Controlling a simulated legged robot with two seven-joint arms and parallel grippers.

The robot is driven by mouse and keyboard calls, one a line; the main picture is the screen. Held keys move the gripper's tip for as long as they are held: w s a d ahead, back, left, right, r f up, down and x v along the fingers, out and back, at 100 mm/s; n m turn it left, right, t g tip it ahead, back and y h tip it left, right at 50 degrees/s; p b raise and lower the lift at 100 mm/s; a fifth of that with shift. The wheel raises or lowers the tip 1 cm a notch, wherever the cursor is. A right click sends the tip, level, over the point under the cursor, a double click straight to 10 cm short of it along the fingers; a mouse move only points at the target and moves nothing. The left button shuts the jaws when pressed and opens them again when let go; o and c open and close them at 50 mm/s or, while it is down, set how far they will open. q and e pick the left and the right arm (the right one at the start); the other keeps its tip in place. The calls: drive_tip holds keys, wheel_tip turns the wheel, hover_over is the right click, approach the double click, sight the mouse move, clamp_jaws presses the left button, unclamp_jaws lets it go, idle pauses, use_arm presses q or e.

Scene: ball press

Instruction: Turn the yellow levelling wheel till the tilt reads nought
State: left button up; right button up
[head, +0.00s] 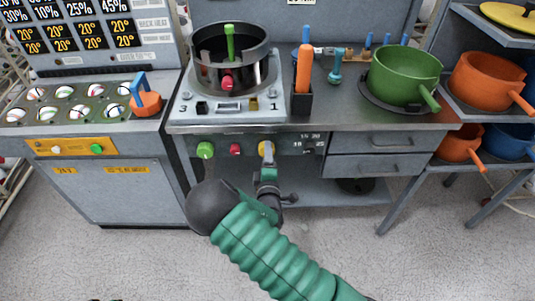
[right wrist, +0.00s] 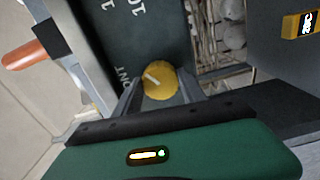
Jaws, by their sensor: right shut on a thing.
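The yellow levelling wheel (head: 267,147) is on the front panel of the press bench, right of a green knob (head: 205,150) and a red knob (head: 235,149). My right gripper (head: 267,165) reaches up to it from below and is shut on it. In the right wrist view the wheel (right wrist: 159,82), with a pale mark on its face, sits between the two fingers of the gripper (right wrist: 159,94). A small numbered scale (head: 311,142) is right of the wheel; its reading is too small to tell. My left gripper is not in view.
The press pot (head: 230,58) stands on the bench above the wheel. A green pan (head: 403,75) and an orange-handled tool (head: 304,70) are to its right. Drawers (head: 385,142) are at the right. The floor in front is clear.

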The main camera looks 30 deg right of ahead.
drive_tip(key=shift+a+f, duration=0.15)
drive_tip(key=shift+f, duration=0.15)
drive_tip(key=o, duration=1.2)
drive_tip(key=shift+c, duration=0.2)
drive_tip(key=shift+o, duration=1.1)
drive_tip(key=shift+r, duration=0.15)
